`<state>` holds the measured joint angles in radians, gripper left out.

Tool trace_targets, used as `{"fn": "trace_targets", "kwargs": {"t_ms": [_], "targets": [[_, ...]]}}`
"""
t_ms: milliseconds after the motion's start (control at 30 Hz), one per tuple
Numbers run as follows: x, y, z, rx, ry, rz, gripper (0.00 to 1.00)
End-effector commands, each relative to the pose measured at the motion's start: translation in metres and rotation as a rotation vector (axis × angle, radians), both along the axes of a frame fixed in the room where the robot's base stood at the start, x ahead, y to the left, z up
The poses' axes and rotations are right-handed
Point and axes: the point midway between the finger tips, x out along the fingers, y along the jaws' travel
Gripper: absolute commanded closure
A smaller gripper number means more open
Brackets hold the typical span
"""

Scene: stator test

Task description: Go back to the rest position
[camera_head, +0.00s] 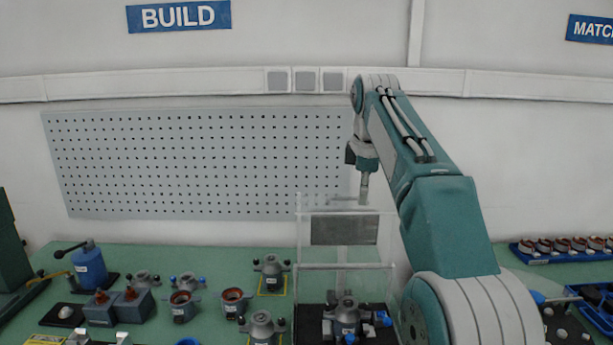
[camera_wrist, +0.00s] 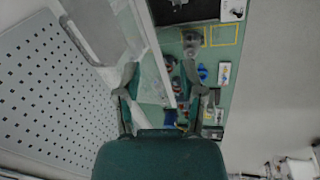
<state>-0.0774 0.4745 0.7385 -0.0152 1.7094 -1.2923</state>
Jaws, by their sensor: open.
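My gripper (camera_head: 364,188) hangs from my raised teal and grey arm, fingers pointing down, near the top of a clear-walled test box (camera_head: 302,255). In the wrist view my gripper (camera_wrist: 160,76) shows two dark green fingers spread apart with nothing between them. A grey stator-like unit (camera_head: 347,316) with blue parts sits inside the box on its dark floor, well below my gripper. I cannot tell whether the fingers are in front of the box or above it.
The green table (camera_head: 215,262) holds several grey housings (camera_head: 270,270), a blue press-like tool (camera_head: 89,268) and dark blocks (camera_head: 133,305) at left. A blue tray (camera_head: 565,257) of copper-coloured parts is at right. A pegboard (camera_head: 200,160) hangs behind. Air above the left table is free.

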Motion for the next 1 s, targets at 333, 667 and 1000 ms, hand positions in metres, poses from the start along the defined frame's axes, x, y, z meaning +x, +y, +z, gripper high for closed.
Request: {"fn": "trace_targets", "kwargs": {"t_ms": [333,667,1000], "targets": [[-0.068,-0.014,0.008,0.082,-0.065,-0.307,0.49],[-0.160,-0.027,-0.025,0.201,-0.134,-0.662,0.49],[-0.263,-0.037,-0.101,0.349,-0.195,-1.021,0.49]]}}
